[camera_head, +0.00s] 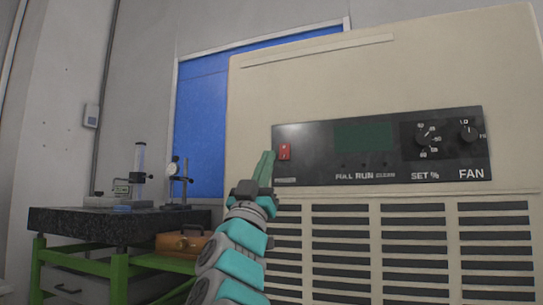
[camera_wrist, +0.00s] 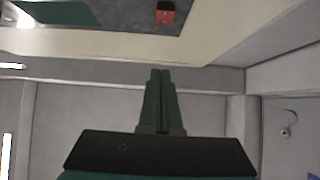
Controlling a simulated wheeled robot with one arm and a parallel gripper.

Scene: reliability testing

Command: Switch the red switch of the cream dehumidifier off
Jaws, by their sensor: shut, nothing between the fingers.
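The cream dehumidifier (camera_head: 330,85) stands on the right in the head view, with a black control panel (camera_head: 310,165) on its front. The small red switch (camera_head: 284,152) sits at the panel's left end. In the wrist view the red switch (camera_wrist: 165,12) shows at the top edge, beyond the fingertips. My gripper (camera_head: 265,155) is shut and empty, its green fingers pointing up just left of the switch in the head view. In the wrist view my gripper (camera_wrist: 160,72) shows a visible gap to the switch. Which way the switch is tipped is too small to tell.
The panel also has a dark green display (camera_head: 363,136), a SET % knob (camera_head: 428,135) and a FAN knob (camera_head: 468,132). Louvres (camera_head: 408,240) lie below. At left a black slab (camera_head: 75,222) on a green stand carries gauges, with a brown case (camera_head: 182,243) beside it.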

